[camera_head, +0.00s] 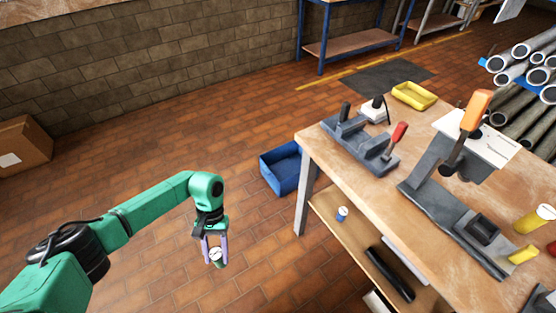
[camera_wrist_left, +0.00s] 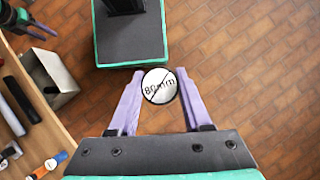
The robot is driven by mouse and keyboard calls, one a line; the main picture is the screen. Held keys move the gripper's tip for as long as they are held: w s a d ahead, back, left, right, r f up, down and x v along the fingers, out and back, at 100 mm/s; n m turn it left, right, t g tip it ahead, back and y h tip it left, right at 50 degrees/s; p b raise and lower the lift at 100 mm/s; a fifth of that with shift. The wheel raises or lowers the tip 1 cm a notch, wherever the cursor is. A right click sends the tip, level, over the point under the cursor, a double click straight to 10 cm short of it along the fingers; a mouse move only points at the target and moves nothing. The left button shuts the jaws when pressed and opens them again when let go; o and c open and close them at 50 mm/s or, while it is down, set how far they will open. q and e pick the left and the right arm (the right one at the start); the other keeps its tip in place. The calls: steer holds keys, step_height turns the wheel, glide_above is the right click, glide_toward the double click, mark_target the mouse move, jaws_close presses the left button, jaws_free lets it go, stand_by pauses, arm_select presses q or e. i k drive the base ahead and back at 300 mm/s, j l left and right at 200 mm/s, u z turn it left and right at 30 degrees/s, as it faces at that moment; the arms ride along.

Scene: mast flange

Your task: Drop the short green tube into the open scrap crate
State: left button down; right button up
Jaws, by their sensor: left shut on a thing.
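My left gripper (camera_head: 212,252) hangs over the open brick floor with its two lilac fingers shut on a short tube (camera_head: 217,259). In the left wrist view the tube (camera_wrist_left: 159,86) shows its white end, marked "80mm", between the fingertips; little of its side is visible. An open blue crate (camera_head: 267,174) stands on the floor by the workbench leg, right of and beyond the gripper. An open grey box (camera_wrist_left: 65,82) shows at the bench side in the left wrist view. I cannot tell which is the scrap crate. My right gripper (camera_wrist_left: 41,29) shows only small there.
The wooden workbench (camera_head: 325,150) holds fixtures with orange and red handles, a yellow tray (camera_head: 414,95) and a yellow tube (camera_head: 534,219). Its lower shelf (camera_head: 335,230) holds a blue tube (camera_head: 342,214) and a black tube (camera_head: 390,273). The floor around the left gripper is clear.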

mark_target(278, 175)
steer(key=i+j+z, duration=0.1)
steer(key=i+j, duration=0.15)
steer(key=i+j+z, duration=0.1)
steer(key=i+j, duration=0.15)
steer(key=i+j+z, duration=0.1)
steer(key=j, duration=0.35)
steer(key=i+j+z, duration=0.1)
steer(key=i+j, duration=0.45)
steer(key=j, duration=0.2)
steer(key=i+j+z, duration=0.15)
steer(key=j, duration=0.2)
steer(key=i+j+z, duration=0.1)
steer(key=j, duration=0.3)
steer(key=i+j+z, duration=0.1)
steer(key=i+j, duration=0.2)
steer(key=j, duration=0.1)
